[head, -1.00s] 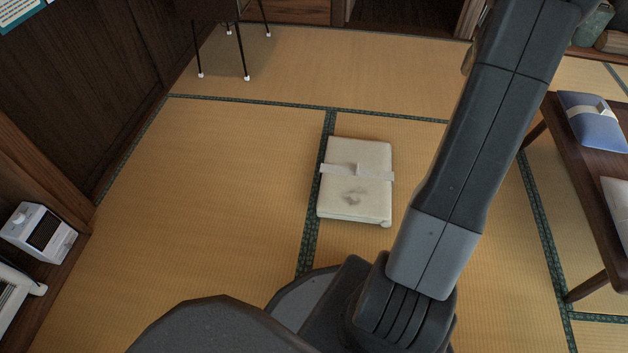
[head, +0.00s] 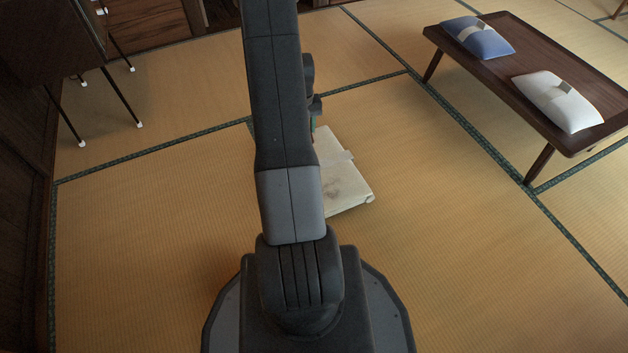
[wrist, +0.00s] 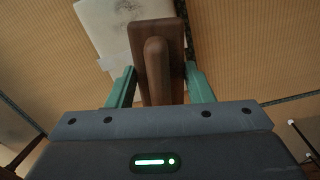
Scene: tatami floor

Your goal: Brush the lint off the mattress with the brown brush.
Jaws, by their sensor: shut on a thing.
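The brown brush (wrist: 157,60) is held by its handle between the green fingers of my gripper (wrist: 160,86) in the wrist view. Its wooden back faces the camera, and its bristles are hidden. The folded off-white mattress (head: 336,199) lies on the tatami in the head view, its left part hidden behind my arm. A pale strap crosses it. A grey smudge of lint (head: 333,187) shows on its near part. In the wrist view the mattress (wrist: 92,18) is beyond the brush, at the upper left, with lint (wrist: 127,7) near the top edge. I cannot tell whether brush and mattress touch.
A low wooden table (head: 520,82) at the right bears a blue cushion (head: 478,38) and a white cushion (head: 557,101). A dark piece of furniture on thin legs (head: 63,118) stands at the upper left. The tatami around the mattress is clear.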

